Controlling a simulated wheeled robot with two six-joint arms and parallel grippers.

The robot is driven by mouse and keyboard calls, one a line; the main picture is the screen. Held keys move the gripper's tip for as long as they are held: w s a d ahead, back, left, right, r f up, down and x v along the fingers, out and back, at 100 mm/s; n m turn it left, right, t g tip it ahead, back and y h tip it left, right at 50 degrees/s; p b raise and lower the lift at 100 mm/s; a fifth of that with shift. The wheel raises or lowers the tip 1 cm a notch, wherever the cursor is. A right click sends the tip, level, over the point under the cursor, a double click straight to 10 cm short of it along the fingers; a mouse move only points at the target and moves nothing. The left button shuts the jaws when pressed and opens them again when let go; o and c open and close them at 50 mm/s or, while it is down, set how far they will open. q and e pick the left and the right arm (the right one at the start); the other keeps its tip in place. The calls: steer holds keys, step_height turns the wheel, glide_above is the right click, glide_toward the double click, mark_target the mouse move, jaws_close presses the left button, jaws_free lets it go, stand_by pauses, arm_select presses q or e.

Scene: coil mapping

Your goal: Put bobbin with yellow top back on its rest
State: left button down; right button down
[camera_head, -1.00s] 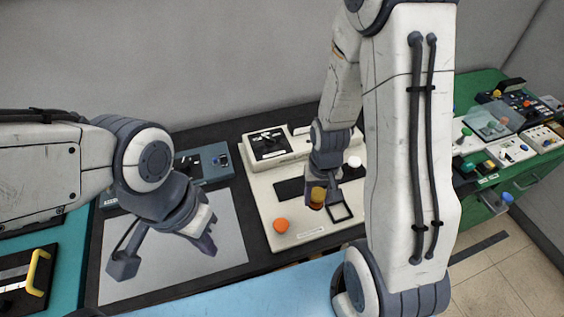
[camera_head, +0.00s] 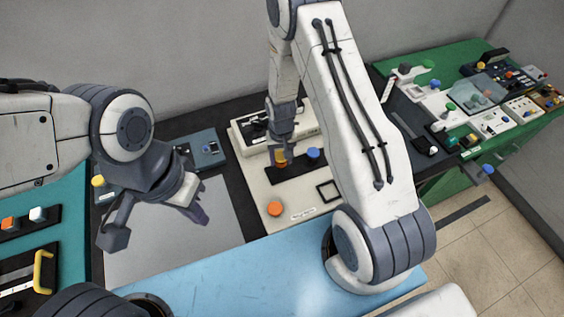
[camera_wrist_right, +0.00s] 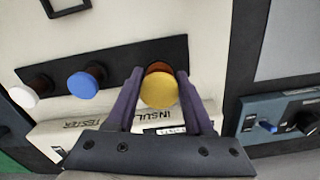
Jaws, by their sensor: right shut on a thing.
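The bobbin with the yellow top (camera_wrist_right: 158,92) is between the fingers of my right gripper (camera_wrist_right: 160,100), which is shut on it. In the head view the yellow bobbin (camera_head: 281,158) and right gripper (camera_head: 281,150) are at the left end of the black rest strip (camera_head: 292,172) on the cream tester. In the right wrist view the bobbin lines up with an end of this strip (camera_wrist_right: 115,74); whether its base touches the strip is hidden. My left gripper (camera_head: 192,203) hangs over the grey mat, apart from the bobbin; its opening is unclear.
A blue-topped bobbin (camera_wrist_right: 82,86) stands on the same strip, with a white-topped one (camera_wrist_right: 23,96) beyond it. An orange knob (camera_head: 275,208) and a square outline (camera_head: 328,190) are nearer on the tester. A blue-grey box (camera_head: 205,147) stands left of it.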

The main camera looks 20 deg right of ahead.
mark_target(282, 166)
step_height(282, 166, down, 3)
steer(key=shift+f+p, duration=0.1)
steer(key=shift+p, duration=0.55)
steer(key=shift+f, duration=0.15)
steer(key=shift+f, duration=0.1)
steer(key=shift+f, duration=0.15)
steer(key=shift+c, duration=1.4)
jaws_free()
